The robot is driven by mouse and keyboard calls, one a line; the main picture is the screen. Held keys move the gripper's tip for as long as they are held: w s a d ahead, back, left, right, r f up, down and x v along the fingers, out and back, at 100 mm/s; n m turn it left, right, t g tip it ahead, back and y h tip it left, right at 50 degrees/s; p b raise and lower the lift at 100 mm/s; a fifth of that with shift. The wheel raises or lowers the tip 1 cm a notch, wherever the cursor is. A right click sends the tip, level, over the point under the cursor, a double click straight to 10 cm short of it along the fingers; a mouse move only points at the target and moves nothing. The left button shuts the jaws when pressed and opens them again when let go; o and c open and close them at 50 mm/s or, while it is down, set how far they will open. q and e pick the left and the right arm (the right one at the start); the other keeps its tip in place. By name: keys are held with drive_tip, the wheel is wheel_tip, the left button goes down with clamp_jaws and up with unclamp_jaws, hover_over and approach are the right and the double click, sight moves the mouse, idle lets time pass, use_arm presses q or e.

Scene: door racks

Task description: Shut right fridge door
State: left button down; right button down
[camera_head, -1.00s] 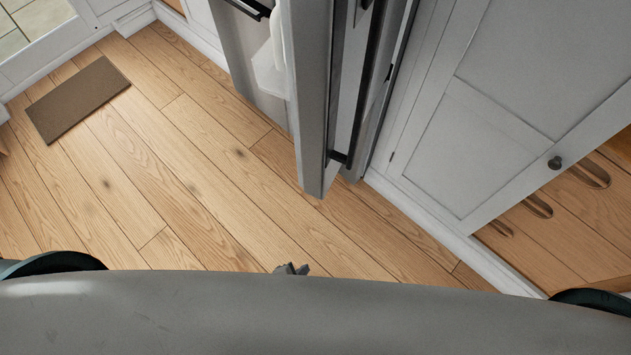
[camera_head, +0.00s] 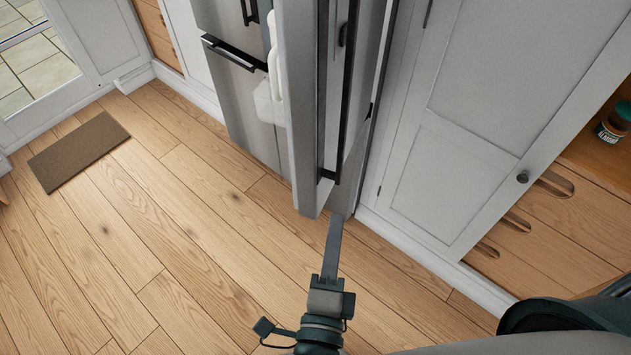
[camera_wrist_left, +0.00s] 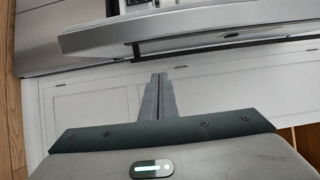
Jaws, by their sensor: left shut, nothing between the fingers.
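The right fridge door (camera_head: 301,150) stands open in the head view, swung out from the steel fridge (camera_head: 238,105). Its white inner shelf side faces left, and its outer face with a long black handle (camera_head: 330,176) faces right. My left gripper (camera_head: 335,222) reaches up from below, its fingers shut and empty, by the door's lower end on the handle side. In the left wrist view the closed fingertips (camera_wrist_left: 159,77) point toward the door (camera_wrist_left: 200,28) and its black handle (camera_wrist_left: 215,40). I cannot tell whether they touch. My right gripper is out of view.
A white cabinet (camera_head: 455,150) stands close right of the open door, leaving a narrow gap. Wooden drawers (camera_head: 535,240) and a jar on a shelf (camera_head: 610,125) are farther right. Wooden floor (camera_head: 150,235) is clear to the left, with a brown mat (camera_head: 78,150).

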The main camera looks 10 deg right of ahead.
use_arm(q)
drive_tip(key=shift+w+f, duration=0.1)
drive_tip(key=shift+w, duration=0.05)
drive_tip(key=shift+w, duration=0.15)
drive_tip(key=w+p, duration=0.2)
drive_tip(key=w, duration=0.9)
drive_tip(key=shift+w+d, duration=0.15)
idle(0.5)
